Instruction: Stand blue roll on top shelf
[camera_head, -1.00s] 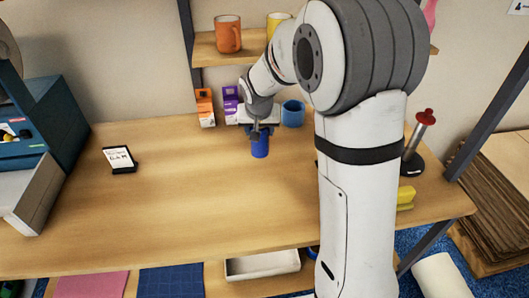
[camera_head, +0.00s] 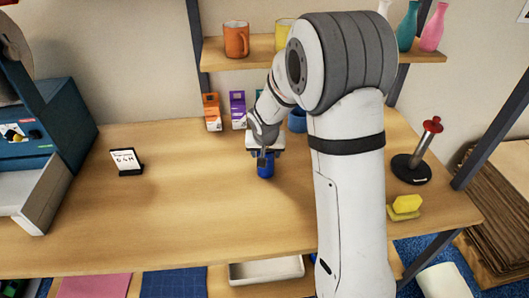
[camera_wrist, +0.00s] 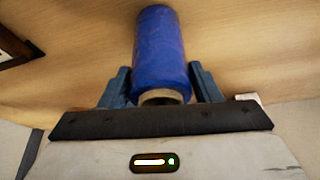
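The blue roll (camera_head: 265,170) is at my gripper (camera_head: 265,157), over the middle of the workbench (camera_head: 190,215). In the wrist view the roll (camera_wrist: 161,48) lies between the two fingers of my gripper (camera_wrist: 160,85), which sit close against its sides. Its cardboard core end faces the camera, and its body reaches out past the fingertips. The head view does not show clearly whether the roll touches the bench. The upper shelf (camera_head: 218,55) is behind the bench, partly hidden by my arm.
An orange mug (camera_head: 236,40), a yellow mug (camera_head: 284,32) and bottles (camera_head: 433,28) stand on the upper shelf. Small boxes (camera_head: 212,112) and a blue mug (camera_head: 297,121) are at the bench's back. A card stand (camera_head: 127,162) is left; a red-knobbed tool (camera_head: 420,155) and yellow sponge (camera_head: 406,204) are right.

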